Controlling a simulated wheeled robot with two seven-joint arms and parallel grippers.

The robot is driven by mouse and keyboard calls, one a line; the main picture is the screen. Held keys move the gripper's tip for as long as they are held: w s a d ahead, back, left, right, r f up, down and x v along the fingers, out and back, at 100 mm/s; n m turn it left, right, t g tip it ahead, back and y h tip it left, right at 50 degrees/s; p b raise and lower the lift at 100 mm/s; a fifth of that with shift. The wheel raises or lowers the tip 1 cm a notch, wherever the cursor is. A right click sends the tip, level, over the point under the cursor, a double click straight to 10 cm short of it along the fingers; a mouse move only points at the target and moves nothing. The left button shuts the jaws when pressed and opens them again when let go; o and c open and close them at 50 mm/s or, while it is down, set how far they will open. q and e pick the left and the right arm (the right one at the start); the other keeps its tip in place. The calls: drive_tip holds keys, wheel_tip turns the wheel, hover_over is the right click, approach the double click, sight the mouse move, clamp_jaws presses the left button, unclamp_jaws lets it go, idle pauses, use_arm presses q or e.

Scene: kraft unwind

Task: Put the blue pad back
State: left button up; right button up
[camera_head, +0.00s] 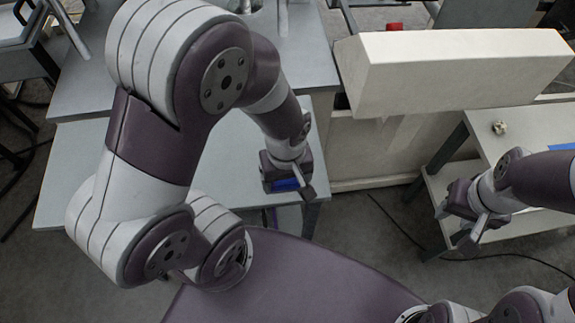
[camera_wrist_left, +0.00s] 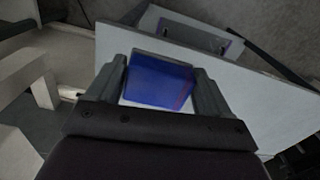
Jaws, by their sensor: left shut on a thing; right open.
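The blue pad (camera_head: 285,184) is between the fingers of my left gripper (camera_head: 288,191), near the front right corner of the grey table. In the left wrist view the blue pad (camera_wrist_left: 160,80) fills the gap between the two fingers of the left gripper (camera_wrist_left: 165,85), with a pale surface showing around it. The head view does not show clearly whether the pad touches the table. My right gripper (camera_head: 456,226) is open and empty, beside the pale table at the right.
The grey table (camera_head: 75,185) lies under my left arm. A large cream box-shaped part (camera_head: 450,70) stands at the back right. The pale right table (camera_head: 535,120) carries a small round object (camera_head: 499,128) and a blue item (camera_head: 562,146). Dark cables lie on the floor between the tables.

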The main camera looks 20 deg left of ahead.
use_arm(q)
drive_tip(key=w+a+f, duration=0.1)
drive_tip(key=w, duration=0.1)
drive_tip(key=w+a+f, duration=0.2)
drive_tip(key=w+a+f+p, duration=0.1)
drive_tip(key=w, duration=0.2)
drive_tip(key=shift+w+a+f, duration=0.1)
drive_tip(key=shift+a+f, duration=0.1)
drive_tip(key=shift+f, duration=0.2)
drive_tip(key=f, duration=0.2)
drive_tip(key=f+p, duration=0.1)
drive_tip(key=shift+s+a+f, duration=0.3)
drive_tip(key=shift+s, duration=0.05)
drive_tip(key=shift+a+f, duration=0.1)
drive_tip(key=shift+f, duration=0.15)
drive_tip(key=shift+w, duration=0.2)
drive_tip(key=shift+d+f, duration=0.15)
drive_tip(key=shift+d, duration=0.05)
drive_tip(key=o, duration=0.6)
drive_tip(key=shift+o, duration=1.1)
drive_tip(key=shift+s, duration=0.1)
drive_tip(key=shift+a, duration=0.1)
use_arm(e)
drive_tip(key=shift+w+d+r, duration=0.1)
drive_tip(key=shift+w+r, duration=0.1)
drive_tip(key=shift+r, duration=0.85)
